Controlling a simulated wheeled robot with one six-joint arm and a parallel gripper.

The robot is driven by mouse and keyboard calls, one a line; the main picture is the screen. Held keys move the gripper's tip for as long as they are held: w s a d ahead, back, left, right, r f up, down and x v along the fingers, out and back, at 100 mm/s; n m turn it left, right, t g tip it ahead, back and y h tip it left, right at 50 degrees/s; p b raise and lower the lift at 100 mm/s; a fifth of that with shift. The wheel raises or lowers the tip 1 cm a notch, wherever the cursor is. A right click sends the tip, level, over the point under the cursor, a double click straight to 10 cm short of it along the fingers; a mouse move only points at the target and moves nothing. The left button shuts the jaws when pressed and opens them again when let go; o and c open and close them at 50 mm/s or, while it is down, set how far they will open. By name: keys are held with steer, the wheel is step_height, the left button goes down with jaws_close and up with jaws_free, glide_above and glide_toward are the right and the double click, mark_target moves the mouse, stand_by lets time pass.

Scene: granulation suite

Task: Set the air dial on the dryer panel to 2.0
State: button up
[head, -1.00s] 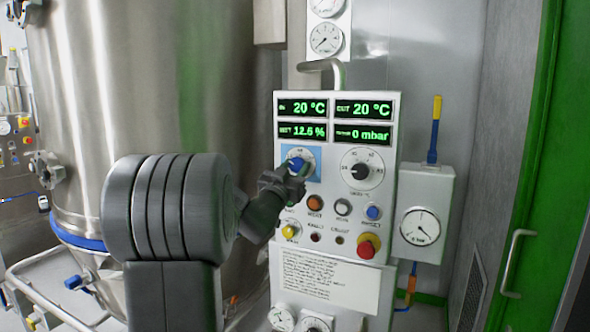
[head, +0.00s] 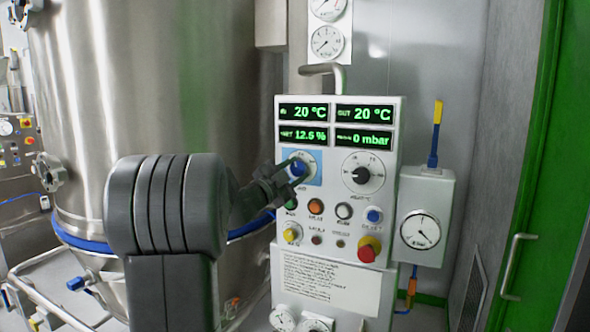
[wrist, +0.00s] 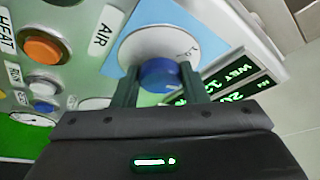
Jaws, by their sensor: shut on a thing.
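The air dial is a blue knob (head: 299,168) on a white round scale with a light blue backing, at the upper left of the dryer panel (head: 385,220). In the wrist view the blue knob (wrist: 160,76) sits between the two fingers of my gripper (wrist: 158,88), beside the label AIR. My gripper (head: 286,180) is shut on the knob in the head view too, reaching in from the lower left. The fingers hide part of the scale, and I cannot read the dial's setting.
A second dial with a black knob (head: 361,176) is to the right. Below are an orange button (head: 315,206), a blue button (head: 374,216) and a red emergency stop (head: 368,249). Displays (head: 335,124) sit above. A steel vessel (head: 150,90) stands at the left.

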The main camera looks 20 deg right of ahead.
steer(key=shift+m+g+p, duration=0.45)
steer(key=shift+m+g, duration=0.25)
steer(key=shift+m, duration=0.7)
steer(key=o, duration=1)
steer(key=shift+c, duration=0.2)
steer(key=shift+a, duration=0.1)
steer(key=b+v, duration=0.2)
steer(key=v, duration=1.1)
steer(key=shift+s+a+r, duration=0.2)
steer(key=shift+s+a, duration=0.05)
steer(key=shift+a, duration=0.1)
steer(key=p+x, duration=0.1)
steer(key=x, duration=0.6)
steer(key=p+x, duration=0.1)
steer(key=x, duration=0.6)
steer(key=shift+w+f, duration=0.15)
steer(key=shift+f, duration=0.05)
